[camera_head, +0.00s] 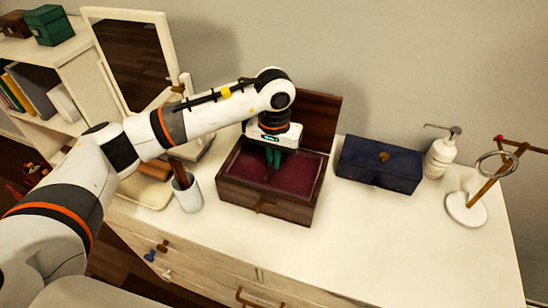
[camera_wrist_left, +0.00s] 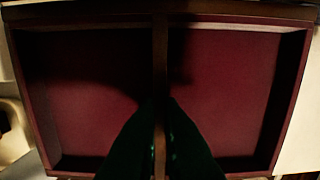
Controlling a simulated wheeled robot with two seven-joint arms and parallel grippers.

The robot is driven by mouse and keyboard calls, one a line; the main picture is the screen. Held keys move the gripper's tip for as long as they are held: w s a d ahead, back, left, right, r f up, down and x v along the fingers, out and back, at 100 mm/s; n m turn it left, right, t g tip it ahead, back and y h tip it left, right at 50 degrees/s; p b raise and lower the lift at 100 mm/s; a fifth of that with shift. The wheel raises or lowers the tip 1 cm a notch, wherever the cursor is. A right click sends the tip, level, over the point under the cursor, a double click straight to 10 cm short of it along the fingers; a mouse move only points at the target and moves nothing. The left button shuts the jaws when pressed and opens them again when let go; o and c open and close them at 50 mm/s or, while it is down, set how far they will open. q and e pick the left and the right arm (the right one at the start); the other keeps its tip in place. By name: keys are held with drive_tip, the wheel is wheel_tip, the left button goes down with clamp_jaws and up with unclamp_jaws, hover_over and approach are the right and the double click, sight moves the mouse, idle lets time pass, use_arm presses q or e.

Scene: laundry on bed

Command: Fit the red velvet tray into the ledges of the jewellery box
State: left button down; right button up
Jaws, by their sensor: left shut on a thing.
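The jewellery box (camera_head: 240,195) is dark brown wood and stands on the white dresser top with its lid (camera_head: 318,115) open at the back. The red velvet tray (camera_head: 246,167) lies level within the box opening, close to the rim. Whether it rests on the ledges cannot be told. In the left wrist view the tray (camera_wrist_left: 80,90) shows two velvet compartments split by a thin wooden divider. My left gripper (camera_head: 273,163) points down over the middle of the tray, and its dark fingers (camera_wrist_left: 160,103) are shut on the divider. My right gripper is out of view.
A navy box (camera_head: 378,168) stands just right of the jewellery box, with a soap dispenser (camera_head: 441,152) and ring stand (camera_head: 473,205) beyond. A white cup (camera_head: 188,195) stands close on the left, near a mirror (camera_head: 135,55). The dresser's front right is clear.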

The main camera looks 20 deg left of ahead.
use_arm(q)
drive_tip(key=shift+r, duration=0.1)
drive_tip(key=shift+r+p, duration=0.3)
drive_tip(key=shift+r, duration=0.4)
idle(0.5)
drive_tip(key=shift+b, duration=0.45)
idle(0.4)
drive_tip(key=shift+b, duration=0.4)
idle(0.6)
drive_tip(key=shift+b, duration=0.4)
